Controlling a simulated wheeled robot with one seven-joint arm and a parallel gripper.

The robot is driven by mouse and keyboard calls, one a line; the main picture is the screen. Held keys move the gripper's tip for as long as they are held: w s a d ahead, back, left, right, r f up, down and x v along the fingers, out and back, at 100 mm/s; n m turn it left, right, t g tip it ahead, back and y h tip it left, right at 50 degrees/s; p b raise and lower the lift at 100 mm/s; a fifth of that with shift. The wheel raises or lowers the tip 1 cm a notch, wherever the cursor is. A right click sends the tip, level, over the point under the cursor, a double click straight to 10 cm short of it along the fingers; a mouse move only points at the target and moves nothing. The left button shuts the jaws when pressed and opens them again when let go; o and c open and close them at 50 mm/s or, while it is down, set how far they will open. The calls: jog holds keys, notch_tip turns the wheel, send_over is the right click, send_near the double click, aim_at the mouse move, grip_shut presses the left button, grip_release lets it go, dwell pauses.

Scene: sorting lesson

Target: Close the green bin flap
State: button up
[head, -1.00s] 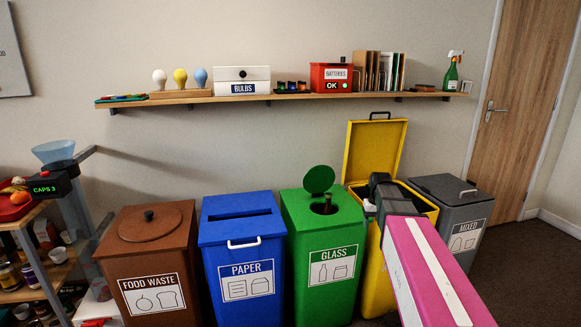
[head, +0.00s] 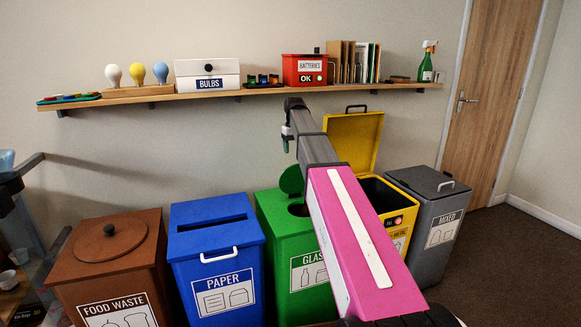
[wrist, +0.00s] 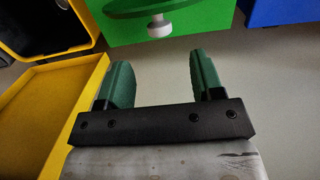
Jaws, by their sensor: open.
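The green GLASS bin (head: 272,225) stands between the blue and yellow bins. Its round green flap (head: 291,179) is raised, tilted up behind the hole in the bin's top; my arm covers part of the bin's right side. In the wrist view the flap (wrist: 135,8) shows at the top edge with a pale knob (wrist: 159,28) on it. My gripper (head: 287,145) is above and behind the flap, near the wall. In the wrist view its two green fingers (wrist: 163,75) are apart with nothing between them, and the flap lies beyond the fingertips.
The yellow bin (head: 403,210) stands open with its lid (head: 352,140) upright, close to my arm; the lid (wrist: 75,110) fills the wrist view's left side. The blue PAPER bin (head: 215,245) is left of the green one. A wall shelf (head: 215,91) holds boxes above my gripper.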

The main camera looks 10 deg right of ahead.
aim_at(295, 167)
notch_tip(295, 167, down, 8)
jog(key=shift+f, duration=0.25)
grip_shut()
jog(key=shift+s+d+t, duration=0.15)
jog(key=shift+s+t, duration=0.25)
jog(key=shift+s, duration=0.35)
jog(key=s+t, duration=0.1)
jog(key=s, duration=0.1)
jog(key=s+t, duration=0.2)
jog(key=s+d+f+t+y, duration=0.1)
jog(key=shift+s, duration=0.4)
jog(key=shift+t, duration=0.5)
jog(key=shift+s+d+f, duration=0.25)
jog(key=shift+s+f, duration=0.4)
jog(key=shift+s, duration=0.3)
jog(key=shift+s+d+f, duration=0.2)
jog(key=shift+s+f, duration=0.45)
jog(key=shift+s, duration=0.25)
